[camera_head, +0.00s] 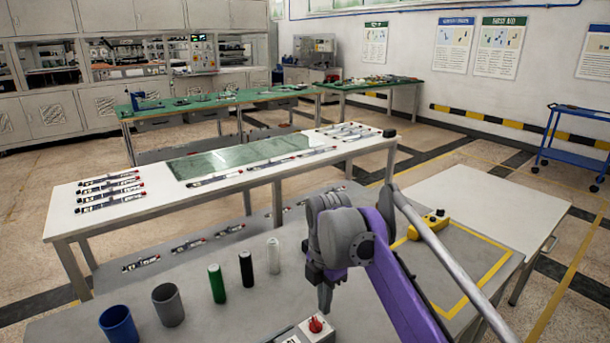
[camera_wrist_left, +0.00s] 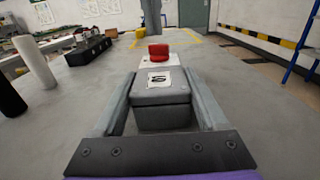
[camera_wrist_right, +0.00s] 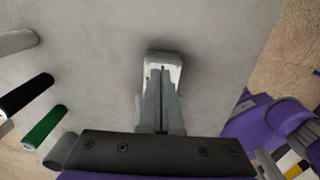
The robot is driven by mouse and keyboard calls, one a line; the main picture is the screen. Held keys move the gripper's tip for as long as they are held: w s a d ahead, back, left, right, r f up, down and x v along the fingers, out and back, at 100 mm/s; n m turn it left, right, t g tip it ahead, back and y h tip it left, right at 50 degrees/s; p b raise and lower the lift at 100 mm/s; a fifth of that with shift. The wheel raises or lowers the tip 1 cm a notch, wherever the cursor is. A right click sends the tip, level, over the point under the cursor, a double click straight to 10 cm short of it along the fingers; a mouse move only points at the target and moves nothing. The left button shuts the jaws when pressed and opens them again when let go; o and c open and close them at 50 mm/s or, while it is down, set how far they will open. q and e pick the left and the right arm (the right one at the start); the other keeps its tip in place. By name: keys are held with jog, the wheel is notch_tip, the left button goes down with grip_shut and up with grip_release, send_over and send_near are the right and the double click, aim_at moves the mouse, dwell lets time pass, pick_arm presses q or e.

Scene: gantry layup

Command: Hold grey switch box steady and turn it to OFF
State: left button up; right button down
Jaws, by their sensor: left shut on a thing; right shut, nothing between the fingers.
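The grey switch box (camera_head: 322,336) is at the bottom edge of the head view, partly cut off, with a red knob (camera_head: 316,325) on top. In the left wrist view the box (camera_wrist_left: 163,115) lies between the fingers of my left gripper (camera_wrist_left: 160,75), which is shut on its sides. The red knob (camera_wrist_left: 159,52) stands past the fingertips, beside a white marked plate. I cannot read the switch position. My right gripper (camera_head: 325,306) points down, just behind the box in the head view, shut and empty. Its closed fingers show in the right wrist view (camera_wrist_right: 162,75).
A blue cup (camera_head: 119,325), a grey cup (camera_head: 168,304) and green (camera_head: 217,283), black (camera_head: 246,269) and white (camera_head: 273,256) cylinders stand left on the grey table. A white table (camera_head: 225,186) stands behind.

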aim_at(324, 321)
notch_tip(324, 321, up, 4)
jog(key=shift+r, duration=0.1)
dwell(0.4)
jog(key=shift+s+d+f, duration=0.1)
jog(key=shift+d+f, duration=0.05)
jog(key=shift+f, duration=0.85)
jog(key=shift+s+d+f, duration=0.1)
jog(key=shift+d+f, duration=0.05)
jog(key=shift+f, duration=0.85)
jog(key=shift+s+d+f, duration=0.1)
jog(key=shift+d+f, duration=0.05)
jog(key=shift+f, duration=0.85)
jog(key=shift+s+a, duration=0.25)
jog(key=shift+a, duration=0.3)
jog(key=shift+w+a, duration=0.2)
jog(key=shift+w, duration=0.05)
jog(key=shift+d, duration=0.1)
